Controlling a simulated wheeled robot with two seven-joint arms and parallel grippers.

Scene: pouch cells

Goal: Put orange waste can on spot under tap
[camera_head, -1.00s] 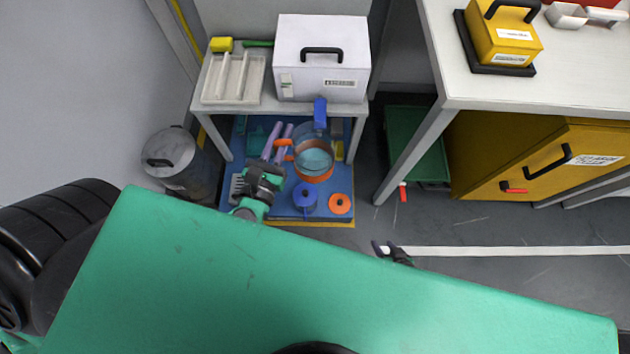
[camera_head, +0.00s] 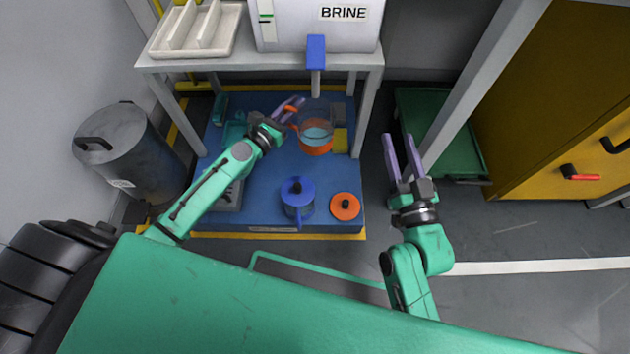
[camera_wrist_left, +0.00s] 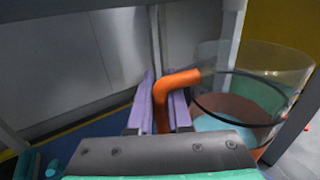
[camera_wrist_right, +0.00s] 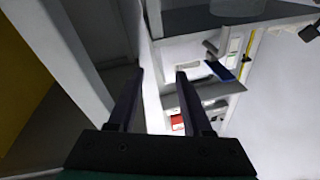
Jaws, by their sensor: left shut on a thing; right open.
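The orange waste can (camera_head: 316,136) is a clear round vessel with an orange base, an orange side handle and bluish liquid or a bluish floor inside. It is upright over the blue mat, below the blue tap (camera_head: 316,52) in the picture. My left gripper (camera_head: 291,108) is shut on its handle; in the left wrist view the handle (camera_wrist_left: 164,98) is between the purple fingers and the clear wall (camera_wrist_left: 255,75) stands to the right. I cannot tell whether the can touches the mat; the spot is not clearly visible. My right gripper (camera_head: 399,155) is open and empty, right of the mat.
A yellow block (camera_head: 340,141) is right of the can. Table legs (camera_head: 366,112) flank the mat (camera_head: 255,205). A grey bin (camera_head: 135,150) stands left; a yellow cabinet (camera_head: 560,110) right.

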